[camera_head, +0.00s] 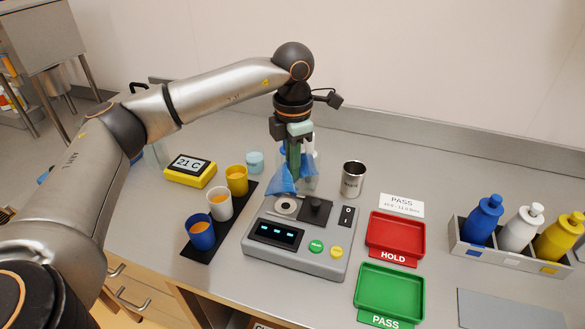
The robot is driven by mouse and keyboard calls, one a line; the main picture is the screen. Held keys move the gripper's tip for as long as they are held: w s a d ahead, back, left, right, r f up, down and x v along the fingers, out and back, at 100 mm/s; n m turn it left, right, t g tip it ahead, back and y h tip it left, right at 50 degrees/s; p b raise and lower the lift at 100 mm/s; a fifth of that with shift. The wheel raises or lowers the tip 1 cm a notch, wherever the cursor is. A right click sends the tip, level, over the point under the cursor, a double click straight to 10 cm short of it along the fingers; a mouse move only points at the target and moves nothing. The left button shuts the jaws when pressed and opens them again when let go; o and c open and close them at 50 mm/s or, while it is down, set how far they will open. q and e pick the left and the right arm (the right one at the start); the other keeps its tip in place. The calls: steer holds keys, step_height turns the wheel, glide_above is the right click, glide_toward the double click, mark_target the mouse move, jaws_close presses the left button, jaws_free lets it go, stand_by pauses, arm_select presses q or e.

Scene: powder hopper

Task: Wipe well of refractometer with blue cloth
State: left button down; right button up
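The grey refractometer (292,260) stands on the bench in the middle of the view, with a lit display and a green and a yellow button. Its round, pale well (287,206) is on the top at the back left, beside a dark block. My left gripper (293,178) points down just behind and above the well. It is shut on the blue cloth (282,182), which hangs on both sides of the fingers. The cloth's lower edge is close to the well; I cannot tell whether it touches. My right gripper is not in view.
Blue, white and yellow cups (219,205) stand on a black mat at left, near a yellow thermometer (190,170). A steel cup (352,179) stands behind. Red (395,236) and green (388,291) trays are at right, then a bottle rack (500,256).

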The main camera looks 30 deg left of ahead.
arm_select(q)
steer(key=shift+r, duration=0.2)
step_height(320, 180, up, 10)
steer(key=p, duration=0.1)
stand_by(0.8)
